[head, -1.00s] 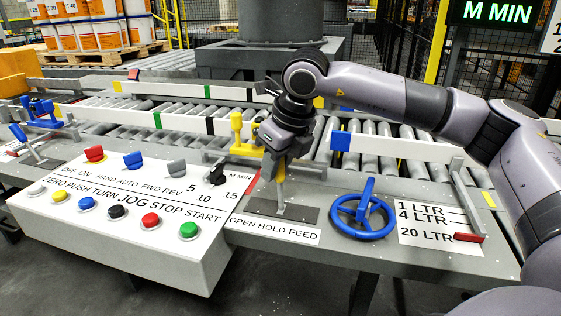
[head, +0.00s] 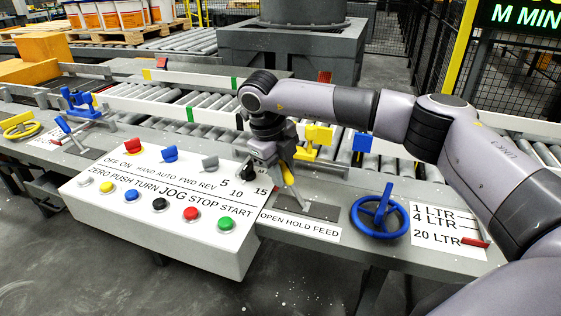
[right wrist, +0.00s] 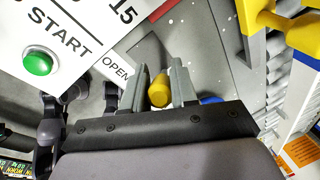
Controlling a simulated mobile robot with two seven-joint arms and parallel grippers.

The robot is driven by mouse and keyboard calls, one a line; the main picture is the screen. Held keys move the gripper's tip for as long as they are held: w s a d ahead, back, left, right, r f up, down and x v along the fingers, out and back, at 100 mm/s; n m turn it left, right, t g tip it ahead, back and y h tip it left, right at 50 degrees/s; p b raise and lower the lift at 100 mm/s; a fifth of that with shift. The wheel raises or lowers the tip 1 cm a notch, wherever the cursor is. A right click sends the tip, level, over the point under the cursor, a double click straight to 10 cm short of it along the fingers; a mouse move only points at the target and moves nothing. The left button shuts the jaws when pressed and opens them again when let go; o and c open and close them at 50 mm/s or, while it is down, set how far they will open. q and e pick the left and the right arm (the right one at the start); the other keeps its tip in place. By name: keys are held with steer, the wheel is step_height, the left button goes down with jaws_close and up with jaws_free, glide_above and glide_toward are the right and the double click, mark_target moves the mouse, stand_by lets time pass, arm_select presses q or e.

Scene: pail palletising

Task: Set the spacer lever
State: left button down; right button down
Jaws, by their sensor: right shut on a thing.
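A lever with a yellow handle (head: 287,174) stands on a dark plate (head: 318,211) behind the label OPEN HOLD FEED (head: 300,225). Its grey rod leans to the left from its foot, toward the OPEN side. My right gripper (head: 283,164) is shut on the yellow handle. In the right wrist view the rounded yellow handle end (right wrist: 159,91) sits between the two grey fingers (right wrist: 159,88). A second lever with a blue grip (head: 63,125) leans left on its own plate farther left. My left gripper is not in view.
A white control box (head: 150,225) with knobs and buttons stands just left of the lever. A blue handwheel (head: 379,212) is close on its right. A yellow bracket (head: 314,141) and roller conveyors (head: 215,132) lie behind.

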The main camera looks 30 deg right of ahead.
steer(key=shift+w, duration=0.15)
steer(key=shift+a, duration=0.1)
steer(key=c, duration=0.9)
jaws_free()
steer(key=shift+f, duration=0.1)
steer(key=shift+c, duration=0.2)
steer(key=v, duration=0.7)
